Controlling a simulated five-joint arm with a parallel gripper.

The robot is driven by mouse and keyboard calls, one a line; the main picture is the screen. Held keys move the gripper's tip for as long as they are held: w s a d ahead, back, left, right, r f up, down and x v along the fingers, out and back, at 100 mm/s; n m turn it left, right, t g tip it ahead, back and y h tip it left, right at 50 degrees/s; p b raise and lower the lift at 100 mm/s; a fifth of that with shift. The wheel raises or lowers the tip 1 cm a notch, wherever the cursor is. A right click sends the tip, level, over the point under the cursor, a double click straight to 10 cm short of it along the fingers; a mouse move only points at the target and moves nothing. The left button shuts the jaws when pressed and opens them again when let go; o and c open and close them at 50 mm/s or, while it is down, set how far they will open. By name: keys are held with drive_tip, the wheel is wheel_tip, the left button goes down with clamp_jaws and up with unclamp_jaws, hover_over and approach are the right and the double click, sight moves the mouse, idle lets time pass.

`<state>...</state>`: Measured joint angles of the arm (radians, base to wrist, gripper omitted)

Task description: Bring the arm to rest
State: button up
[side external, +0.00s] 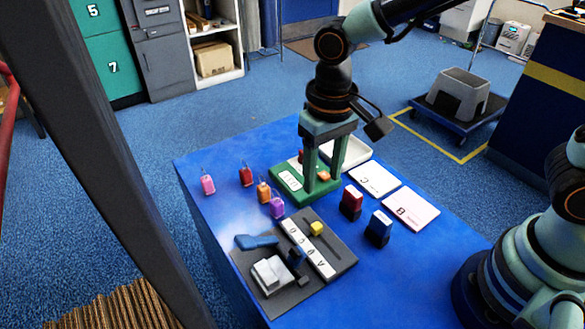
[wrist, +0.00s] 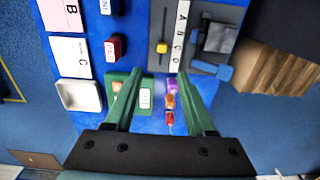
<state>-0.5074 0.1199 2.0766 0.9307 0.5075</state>
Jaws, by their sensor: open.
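My gripper (side external: 323,184) hangs pointing down over the green board (side external: 296,196) on the blue table. Its two fingers are apart and nothing shows between them. In the wrist view my gripper (wrist: 160,76) also has its fingers spread, with the green board (wrist: 147,112) and several coloured tags seen below and between them. In the side view the fingers overlap the board and the small red and orange pieces on it. I cannot tell exactly how high the fingertips are above it.
Pink (side external: 208,185), red (side external: 246,175), orange (side external: 264,192) and purple (side external: 277,208) tags stand left of the board. A red block (side external: 351,203), a blue block (side external: 378,229) and cards C (side external: 375,179) and B (side external: 410,210) lie right. A grey fixture (side external: 335,243) is nearer. A white tray (side external: 356,152) is behind.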

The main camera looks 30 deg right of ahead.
drive_tip(key=s+d+r+t, duration=0.1)
drive_tip(key=d+r+t, duration=0.1)
drive_tip(key=d+r, duration=0.3)
drive_tip(key=s+d+r+t, duration=0.1)
drive_tip(key=d+r+t, duration=0.2)
drive_tip(key=d, duration=0.9)
drive_tip(key=v, duration=0.2)
drive_tip(key=shift+d+r, duration=0.2)
drive_tip(key=shift+r, duration=0.15)
